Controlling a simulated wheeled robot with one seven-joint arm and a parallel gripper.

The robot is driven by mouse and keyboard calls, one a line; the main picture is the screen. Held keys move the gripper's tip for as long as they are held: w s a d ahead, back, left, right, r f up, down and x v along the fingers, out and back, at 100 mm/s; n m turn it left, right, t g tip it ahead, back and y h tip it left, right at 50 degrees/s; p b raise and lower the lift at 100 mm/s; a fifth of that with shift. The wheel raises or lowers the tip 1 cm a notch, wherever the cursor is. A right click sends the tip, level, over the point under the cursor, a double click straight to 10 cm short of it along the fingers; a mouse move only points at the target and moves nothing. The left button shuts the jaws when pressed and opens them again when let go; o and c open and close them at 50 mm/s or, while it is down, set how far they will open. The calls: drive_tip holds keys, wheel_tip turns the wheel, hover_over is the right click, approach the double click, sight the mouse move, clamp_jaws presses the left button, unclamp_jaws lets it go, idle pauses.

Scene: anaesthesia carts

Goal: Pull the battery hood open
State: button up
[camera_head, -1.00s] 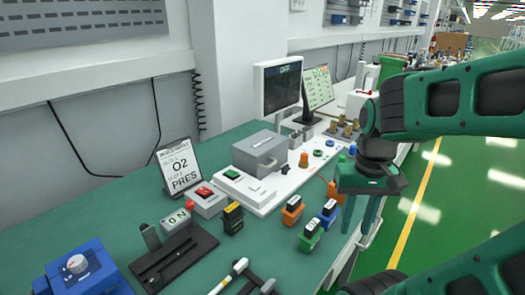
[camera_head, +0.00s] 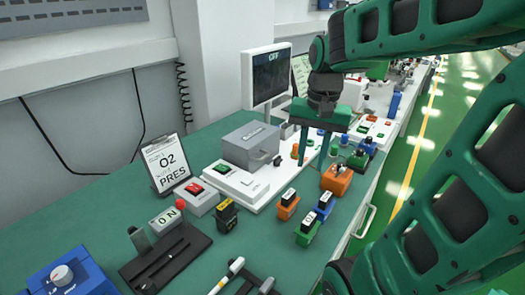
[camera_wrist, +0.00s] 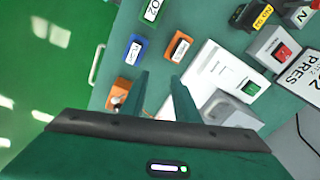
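The battery hood appears to be the grey box (camera_head: 250,147) on the white panel (camera_head: 245,190), left of centre in the head view. Its lid looks closed, and a dark handle (camera_head: 262,161) shows on its front right side. My gripper (camera_head: 313,150) hangs to the right of the hood, fingers pointing down, apart from it. In the wrist view the two green fingers (camera_wrist: 162,95) are spread with nothing held between them. The hood (camera_wrist: 232,110) shows there to the right of the fingers, partly hidden by the gripper body.
A monitor (camera_head: 266,75) stands behind the hood. An orange block (camera_head: 337,180) lies right of the gripper. Orange, blue and green labelled blocks (camera_head: 307,228) stand in front. A red-button box (camera_head: 196,197) and a placard (camera_head: 166,162) are at left.

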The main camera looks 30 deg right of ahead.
sight(264, 157)
drive_tip(key=w+a+r+m, duration=0.1)
drive_tip(key=w+r+m, duration=0.1)
drive_tip(key=w, duration=0.5)
drive_tip(key=w+a+r+m, duration=0.2)
drive_tip(key=w+r, duration=0.1)
drive_tip(key=w, duration=0.5)
drive_tip(key=shift+t+y, duration=0.4)
drive_tip(key=shift+t, duration=0.1)
drive_tip(key=f, duration=0.3)
drive_tip(key=w+f, duration=0.1)
drive_tip(key=f, duration=0.7)
drive_tip(key=shift+w+a, duration=0.15)
drive_tip(key=shift+w, duration=0.2)
drive_tip(key=shift+r, duration=0.1)
clamp_jaws()
